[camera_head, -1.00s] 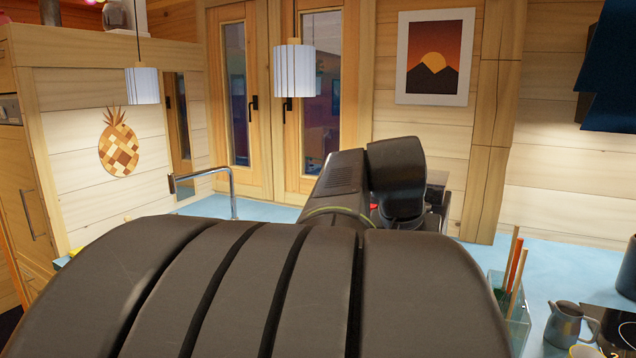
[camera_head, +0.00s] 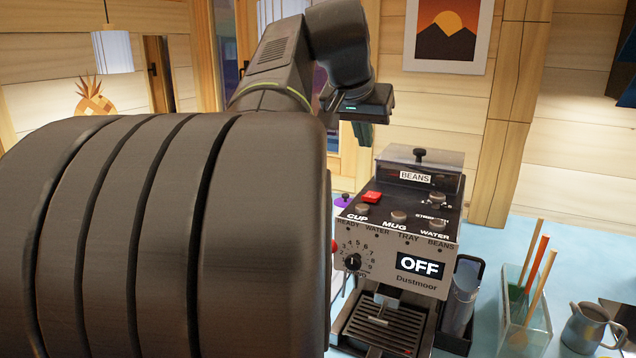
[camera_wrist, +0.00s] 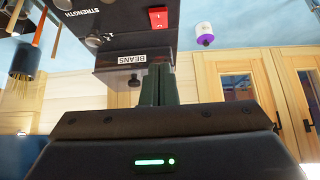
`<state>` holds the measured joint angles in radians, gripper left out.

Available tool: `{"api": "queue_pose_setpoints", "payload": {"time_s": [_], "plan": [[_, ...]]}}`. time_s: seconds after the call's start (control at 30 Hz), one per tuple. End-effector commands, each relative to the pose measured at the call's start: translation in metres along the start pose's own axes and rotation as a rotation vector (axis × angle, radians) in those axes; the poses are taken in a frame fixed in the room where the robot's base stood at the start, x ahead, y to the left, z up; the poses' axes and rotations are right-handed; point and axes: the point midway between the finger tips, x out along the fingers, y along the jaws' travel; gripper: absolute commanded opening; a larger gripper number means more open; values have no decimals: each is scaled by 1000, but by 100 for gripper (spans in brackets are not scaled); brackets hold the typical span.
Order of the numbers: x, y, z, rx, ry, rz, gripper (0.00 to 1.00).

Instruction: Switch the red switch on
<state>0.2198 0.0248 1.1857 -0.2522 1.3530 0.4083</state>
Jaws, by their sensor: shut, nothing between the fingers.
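The red switch (camera_head: 372,197) is on the sloped black top panel of the coffee machine (camera_head: 420,282), at its left, above the word CUP. The machine's display (camera_head: 419,266) reads OFF. My gripper (camera_head: 364,133) is above and behind the switch in the head view, apart from the machine. In the wrist view, which looks upside down, the fingers of my gripper (camera_wrist: 155,85) are together with nothing between them. The red switch (camera_wrist: 158,18) shows there at the top, beyond the fingertips. My arm hides part of the machine's left side.
The bean hopper (camera_head: 421,170) with its lid knob stands at the back of the machine. Right of it are a dark holder with a metal cup (camera_head: 459,307), a glass container (camera_head: 525,320) of sticks and a metal jug (camera_head: 585,327). A purple-topped white container (camera_wrist: 204,36) stands nearby.

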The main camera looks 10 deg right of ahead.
Motion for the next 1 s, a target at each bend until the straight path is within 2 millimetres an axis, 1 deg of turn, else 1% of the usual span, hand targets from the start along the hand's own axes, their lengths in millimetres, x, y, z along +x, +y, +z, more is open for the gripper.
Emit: {"api": "queue_pose_setpoints", "payload": {"time_s": [0.17, 0.5, 0.7, 0.8, 1.0], "plan": [[25, 0, 1, 0, -5, 2, 0], [98, 1, 0, 0, -6, 2, 0], [116, 0, 20, -2, -2, 1, 0], [121, 0, 25, -1, -1, 0, 0], [125, 0, 29, 0, -1, 0, 0]]}}
